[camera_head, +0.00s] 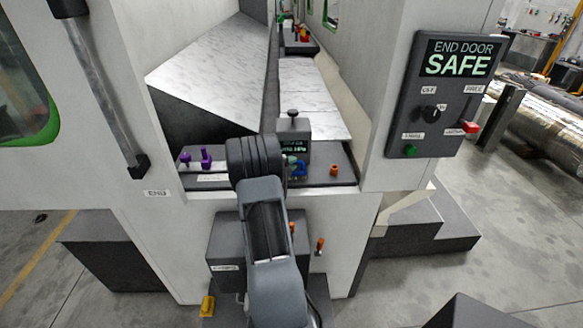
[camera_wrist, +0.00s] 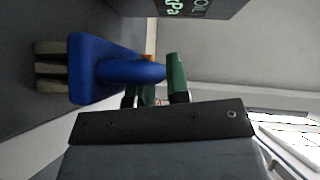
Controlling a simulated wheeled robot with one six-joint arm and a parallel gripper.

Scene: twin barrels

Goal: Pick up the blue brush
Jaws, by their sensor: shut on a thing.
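The blue brush (camera_wrist: 95,68) fills the left of the wrist view, its pale bristles (camera_wrist: 47,66) pointing left and its rounded handle reaching right between the green fingertips. My gripper (camera_wrist: 156,82) is shut on this handle. In the head view the brush (camera_head: 299,169) shows as a small blue patch just right of my dark wrist, over the dark shelf. My gripper (camera_head: 291,161) shows there only as a bit of green; my arm hides the rest. I cannot tell whether the brush touches the shelf.
A dark box with a green display (camera_head: 293,140) stands just behind the brush. An orange peg (camera_head: 334,169) is to the right on the shelf (camera_head: 347,163), and purple knobs (camera_head: 206,158) are to the left. White machine walls flank the opening. An "END DOOR SAFE" panel (camera_head: 447,92) hangs at right.

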